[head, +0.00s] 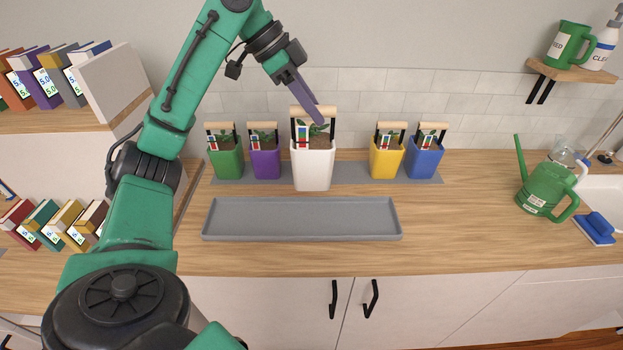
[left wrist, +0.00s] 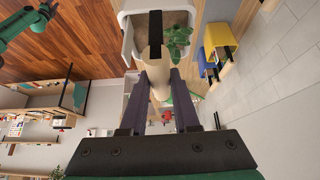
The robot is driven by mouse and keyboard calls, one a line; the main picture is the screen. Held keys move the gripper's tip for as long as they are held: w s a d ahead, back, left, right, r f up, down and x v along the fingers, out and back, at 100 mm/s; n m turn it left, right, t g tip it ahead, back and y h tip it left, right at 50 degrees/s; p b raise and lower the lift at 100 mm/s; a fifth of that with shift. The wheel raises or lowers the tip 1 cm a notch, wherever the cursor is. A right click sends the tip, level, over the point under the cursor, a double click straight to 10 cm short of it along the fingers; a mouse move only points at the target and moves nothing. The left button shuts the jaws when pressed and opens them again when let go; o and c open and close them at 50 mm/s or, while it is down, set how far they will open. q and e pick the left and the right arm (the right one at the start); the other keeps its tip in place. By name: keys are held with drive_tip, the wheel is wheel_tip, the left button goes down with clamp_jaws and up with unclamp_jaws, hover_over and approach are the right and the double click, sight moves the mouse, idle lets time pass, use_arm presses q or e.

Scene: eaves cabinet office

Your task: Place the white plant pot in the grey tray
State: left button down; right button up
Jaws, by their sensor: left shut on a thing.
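The white plant pot (head: 313,168) is upright, with soil, a small plant and a wooden handle on black straps. My left gripper (head: 318,118) reaches down from above and is shut on that handle. In the left wrist view the gripper (left wrist: 157,85) has its two dark fingers at the handle, with the white pot (left wrist: 128,22) beyond. The pot looks larger than its neighbours and seems raised off the counter, behind the tray; the height is hard to tell. The grey tray (head: 300,234) lies empty at the counter's front. My right gripper is not in view.
A green pot (head: 226,163) and a purple pot (head: 265,165) stand left of the white pot on a grey mat (head: 345,174). A yellow pot (head: 386,163) and a blue pot (head: 424,163) stand right. A green watering can (head: 543,190) is at far right. Books fill shelves at left.

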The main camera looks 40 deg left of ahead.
sight(312, 166)
use_arm(q)
wheel_tip(312, 166, down, 15)
drive_tip(key=b, duration=0.2)
drive_tip(key=shift+w+b, duration=0.15)
drive_tip(key=shift+b, duration=0.2)
drive_tip(key=c, duration=0.7)
unclamp_jaws()
drive_tip(key=shift+o, duration=0.2)
drive_tip(key=shift+a+r, duration=0.2)
drive_tip(key=shift+r, duration=0.05)
drive_tip(key=v, duration=1.1)
drive_tip(key=shift+r, duration=0.2)
drive_tip(key=shift+s, duration=0.25)
